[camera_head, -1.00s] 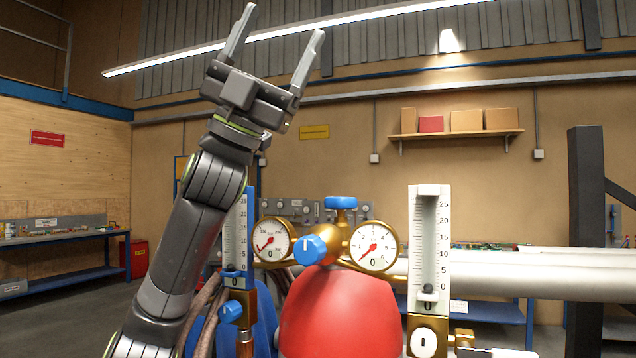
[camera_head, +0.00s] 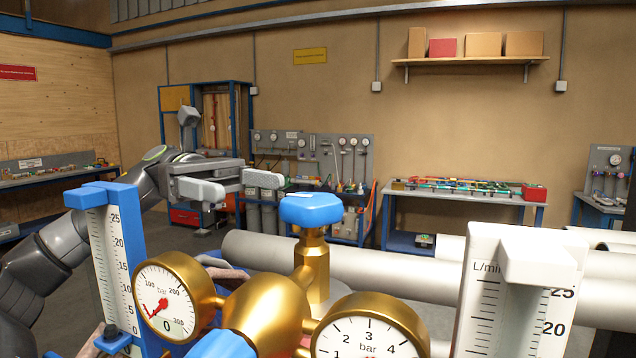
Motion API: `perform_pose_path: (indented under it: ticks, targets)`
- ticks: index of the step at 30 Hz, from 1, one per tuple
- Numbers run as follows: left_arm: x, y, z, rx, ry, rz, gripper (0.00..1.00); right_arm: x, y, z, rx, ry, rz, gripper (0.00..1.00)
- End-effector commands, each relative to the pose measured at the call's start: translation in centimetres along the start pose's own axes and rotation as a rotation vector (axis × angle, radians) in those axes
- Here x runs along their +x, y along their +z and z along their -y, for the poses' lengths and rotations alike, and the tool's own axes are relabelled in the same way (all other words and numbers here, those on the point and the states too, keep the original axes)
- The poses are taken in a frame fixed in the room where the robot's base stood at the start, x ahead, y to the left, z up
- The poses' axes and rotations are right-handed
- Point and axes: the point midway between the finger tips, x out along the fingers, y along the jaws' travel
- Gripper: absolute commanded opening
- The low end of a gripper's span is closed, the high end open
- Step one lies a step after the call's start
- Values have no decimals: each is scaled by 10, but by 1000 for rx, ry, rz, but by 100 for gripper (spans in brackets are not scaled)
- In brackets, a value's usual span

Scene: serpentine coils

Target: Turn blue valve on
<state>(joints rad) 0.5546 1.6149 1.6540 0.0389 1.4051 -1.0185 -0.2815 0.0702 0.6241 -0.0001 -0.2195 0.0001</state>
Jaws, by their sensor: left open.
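A second blue knob (camera_head: 222,344) faces me at the bottom edge and is partly cut off. A blue-framed flow meter (camera_head: 118,262) stands at the left, its lower part out of the picture. I cannot tell which blue part is the named valve. My left gripper (camera_head: 238,186) reaches in from the left, behind the meter, its fingers pointing right towards the top knob. It is open and empty, apart from the knob. My right gripper is out of view.
A left gauge (camera_head: 163,303) reads near 0 and a right gauge (camera_head: 368,335) is cut off below; both flank the brass body (camera_head: 265,312). A white flow meter (camera_head: 515,300) stands at the right. Grey pipes (camera_head: 400,272) run behind. Workbenches line the far wall.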

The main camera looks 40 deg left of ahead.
Motion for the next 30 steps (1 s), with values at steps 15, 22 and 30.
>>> perform_pose_path:
  ticks: [15,22,30]
  targets:
    - [47,0,5,16,-26,-3,74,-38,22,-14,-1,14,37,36]
    - [78,1,5,17,-26,0,74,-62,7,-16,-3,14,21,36]
    - [106,-2,5,18,-25,0,74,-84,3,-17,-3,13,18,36]
